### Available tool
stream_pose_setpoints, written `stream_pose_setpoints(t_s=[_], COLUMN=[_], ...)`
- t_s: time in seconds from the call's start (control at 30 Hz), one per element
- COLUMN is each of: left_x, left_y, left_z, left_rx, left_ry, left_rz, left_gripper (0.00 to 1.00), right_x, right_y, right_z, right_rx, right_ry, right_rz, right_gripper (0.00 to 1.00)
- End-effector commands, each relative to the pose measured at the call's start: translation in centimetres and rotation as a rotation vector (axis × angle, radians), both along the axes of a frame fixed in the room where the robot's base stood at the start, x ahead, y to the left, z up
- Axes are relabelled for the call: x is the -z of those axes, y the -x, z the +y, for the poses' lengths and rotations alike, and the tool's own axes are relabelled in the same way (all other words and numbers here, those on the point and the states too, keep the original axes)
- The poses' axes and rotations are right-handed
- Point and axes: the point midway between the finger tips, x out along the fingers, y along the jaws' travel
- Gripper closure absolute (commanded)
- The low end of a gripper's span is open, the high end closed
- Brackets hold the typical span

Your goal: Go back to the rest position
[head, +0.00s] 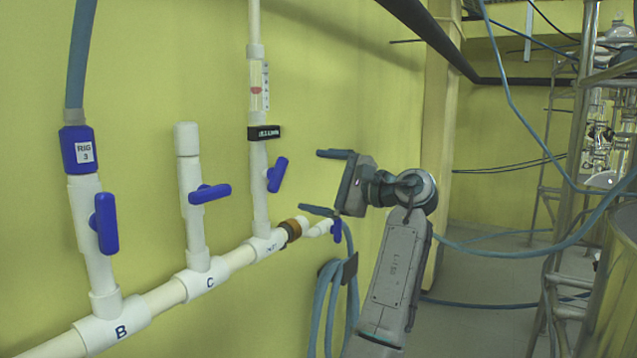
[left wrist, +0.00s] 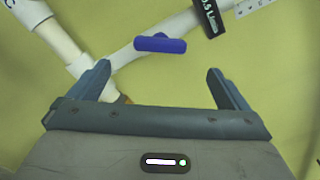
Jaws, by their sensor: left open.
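My left gripper (head: 318,182) is open and empty in the head view. Its fingers point left toward the yellow wall, one above the other. It is just right of the blue valve handle on the inlet branch (head: 277,174), with a visible gap in the picture. In the left wrist view my left gripper (left wrist: 160,85) has its two fingers wide apart with nothing between them. The same blue handle (left wrist: 160,44) shows beyond the fingertips. My right gripper is not in view.
A white pipe manifold (head: 165,297) runs along the wall, with blue handles on branches B (head: 106,223) and C (head: 210,193). A blue hose (head: 320,300) hangs on a wall hook below my gripper. A metal frame (head: 560,200) stands at right. Floor (head: 480,270) shows between.

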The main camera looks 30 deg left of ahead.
Motion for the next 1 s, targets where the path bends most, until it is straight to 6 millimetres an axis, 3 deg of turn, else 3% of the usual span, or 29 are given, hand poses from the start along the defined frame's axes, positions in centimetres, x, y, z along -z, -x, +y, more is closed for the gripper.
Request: stream_pose_setpoints(t_s=[0.47, 0.57, 0.67, 0.77, 0.9, 1.0], left_x=[0.1, 1.1, 4.5, 10.3, 20.5, 28.1], left_y=[0.0, -0.7, -2.9, -6.0, -9.6, -11.1], left_z=[0.0, 0.1, 0.3, 0.5, 0.5, 0.3], left_rx=[0.0, 0.017, 0.073, 0.167, 0.313, 0.403], left_ry=[0.0, -0.002, -0.004, 0.009, 0.069, 0.137], left_rz=[0.0, 0.01, 0.032, 0.062, 0.096, 0.11], left_gripper=[0.02, 0.02, 0.02, 0.02, 0.02, 0.02], right_x=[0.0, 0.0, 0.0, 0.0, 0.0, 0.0], right_y=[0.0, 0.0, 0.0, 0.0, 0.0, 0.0], right_z=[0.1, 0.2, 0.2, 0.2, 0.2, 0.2], right_rx=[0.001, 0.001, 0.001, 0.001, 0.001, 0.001], right_ry=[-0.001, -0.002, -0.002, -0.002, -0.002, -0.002], right_rz=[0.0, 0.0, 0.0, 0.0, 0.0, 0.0], right_gripper=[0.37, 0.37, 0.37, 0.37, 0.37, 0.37])
